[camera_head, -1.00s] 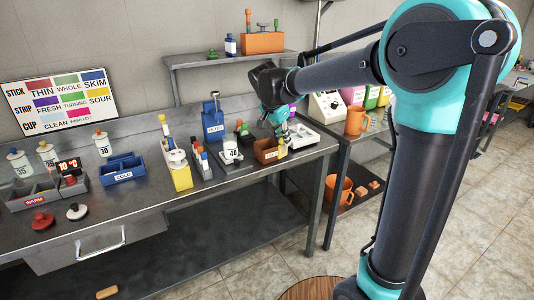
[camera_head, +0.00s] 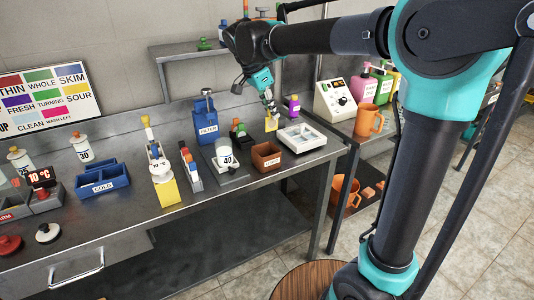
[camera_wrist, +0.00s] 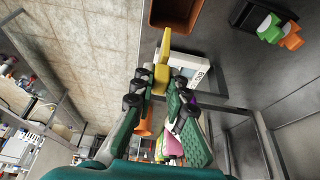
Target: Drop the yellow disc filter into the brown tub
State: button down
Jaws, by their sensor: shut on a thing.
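My gripper (camera_head: 270,108) is shut on the yellow disc filter (camera_head: 271,123), which hangs edge-on at its fingertips. The disc is held above the bench, behind and slightly right of the brown tub (camera_head: 266,162).
A white tray (camera_head: 308,139) stands right of the tub. A white jar marked 40 (camera_head: 225,158) on a grey stand is close on its left, with a blue filter holder (camera_head: 207,127) behind. Bare bench lies in front of the tub.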

aim_at(273, 130)
jog(key=shift+f, duration=2.9)
jog(key=c, duration=1.5)
grip_release()
jog(key=shift+o, duration=0.2)
jog(key=shift+r, duration=0.1)
jog(key=v, duration=1.1)
jog(key=shift+s+a+r, duration=0.2)
jog(key=shift+r, duration=0.15)
